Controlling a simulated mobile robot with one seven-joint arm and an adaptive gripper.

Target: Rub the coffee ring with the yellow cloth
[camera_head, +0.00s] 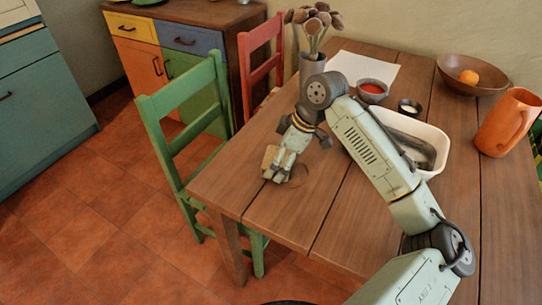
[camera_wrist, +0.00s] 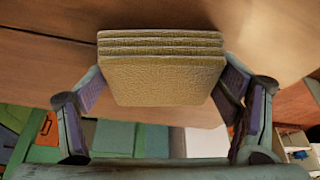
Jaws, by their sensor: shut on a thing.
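My gripper (camera_head: 277,173) is near the left front corner of the wooden table (camera_head: 232,190). It is shut on the yellow cloth (camera_head: 269,157), a folded, layered, tan-yellow pad. In the wrist view the cloth (camera_wrist: 163,82) sits between the two fingers, its layers facing the camera. The cloth is at or just above the tabletop; I cannot tell whether it presses on the wood. A faint dark curved mark, apparently the coffee ring (camera_head: 301,179), shows just right of my fingers. My gripper hides part of it.
A white tub (camera_head: 441,150) stands behind my arm. A bowl with red contents (camera_head: 372,91), a small dark cup (camera_head: 410,107), a brown bowl (camera_head: 452,84) and an orange jug (camera_head: 505,125) stand farther back and right. A green chair (camera_head: 175,150) stands at the table's left edge.

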